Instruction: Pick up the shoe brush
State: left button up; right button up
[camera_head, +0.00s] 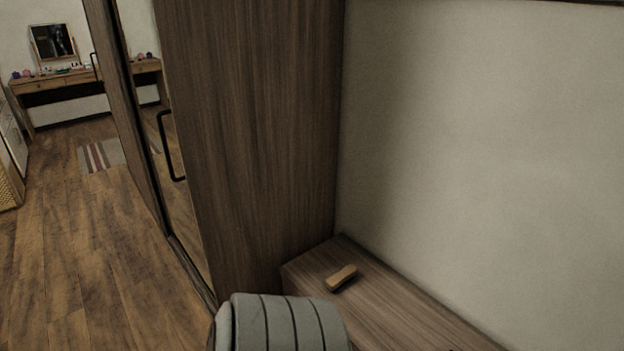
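The shoe brush (342,277) is a small tan block lying on top of a low brown wooden cabinet (372,316). It lies near the far corner of that top, close to the tall wooden panel. Nothing touches it. Neither of my grippers is in view.
A grey rounded cushion-like object (282,324) stands in front of the cabinet at the bottom. A tall wooden wardrobe (250,140) with a mirrored front rises behind, and a plain wall (480,170) bounds the right. Open floor (90,260) lies left; a dressing table (60,82) stands far back.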

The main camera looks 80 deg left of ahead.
aim_at(334, 282)
jog(key=u, duration=2.25)
jog(key=z, duration=3.1)
jog(key=k+j+z, duration=0.1)
jog(key=z, duration=0.4)
jog(key=k+j+z, duration=0.15)
jog(key=j+z, duration=0.15)
jog(key=z, duration=0.15)
jog(key=k+j+z, duration=0.1)
jog(key=z, duration=0.4)
jog(key=k+j, duration=0.15)
jog(key=k, duration=0.3)
jog(key=k+j, duration=0.2)
jog(key=k, duration=0.25)
jog(key=k+j, duration=0.15)
jog(key=k, duration=0.35)
